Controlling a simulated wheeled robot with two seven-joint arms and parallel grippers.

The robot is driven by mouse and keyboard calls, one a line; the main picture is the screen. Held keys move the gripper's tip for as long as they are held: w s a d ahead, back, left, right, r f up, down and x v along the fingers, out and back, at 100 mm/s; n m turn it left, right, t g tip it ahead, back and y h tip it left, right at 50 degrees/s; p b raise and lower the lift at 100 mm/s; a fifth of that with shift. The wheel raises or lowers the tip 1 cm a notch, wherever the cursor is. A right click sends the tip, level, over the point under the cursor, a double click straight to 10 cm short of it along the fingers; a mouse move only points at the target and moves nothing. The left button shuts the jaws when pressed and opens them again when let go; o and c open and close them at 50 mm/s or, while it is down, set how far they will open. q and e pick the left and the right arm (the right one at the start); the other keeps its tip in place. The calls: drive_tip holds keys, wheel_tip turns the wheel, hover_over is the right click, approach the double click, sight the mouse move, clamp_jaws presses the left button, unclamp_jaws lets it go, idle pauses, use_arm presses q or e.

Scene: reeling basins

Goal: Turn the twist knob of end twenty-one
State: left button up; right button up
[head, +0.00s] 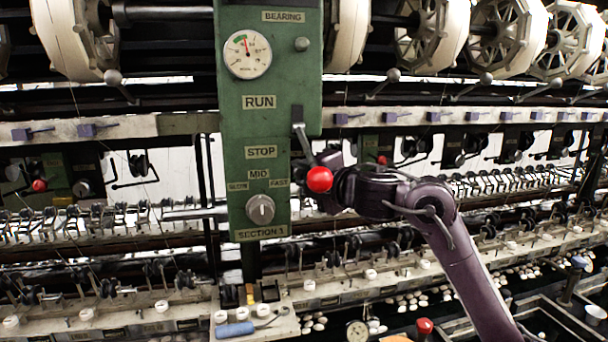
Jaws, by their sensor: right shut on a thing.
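My right gripper (328,170) reaches in from the lower right. It is shut at the right edge of the green panel, beside and partly behind a red ball lever. Its fingertips and what they hold are hidden, so I cannot tell if it is a twist knob. A grey twist knob (82,188) sits on a small dark green plate at the left, with a red ball (39,185) beside it. Another red ball (382,160) shows right of the panel. No end number is legible, so I cannot pick out end twenty-one. My left gripper is not in view.
The green panel (238,130) stands in front, with a gauge (247,54), a red ball lever (319,180) and a MID/SLOW/FAST dial (260,209). White reels (500,35) line the top. Thin threads and guides fill the rows below. A blue-handled tool (236,329) lies on the front ledge.

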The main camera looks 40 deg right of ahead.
drive_tip(key=shift+f, duration=0.2)
drive_tip(key=o, duration=1)
drive_tip(key=shift+r, duration=0.1)
drive_tip(key=shift+s, duration=0.1)
drive_tip(key=shift+s+b, duration=0.3)
drive_tip(key=shift+s, duration=0.05)
drive_tip(key=s, duration=0.2)
drive_tip(key=s+b, duration=0.1)
drive_tip(key=s, duration=0.1)
drive_tip(key=s+a+b, duration=0.1)
drive_tip(key=s, duration=0.2)
drive_tip(key=shift+r, duration=0.35)
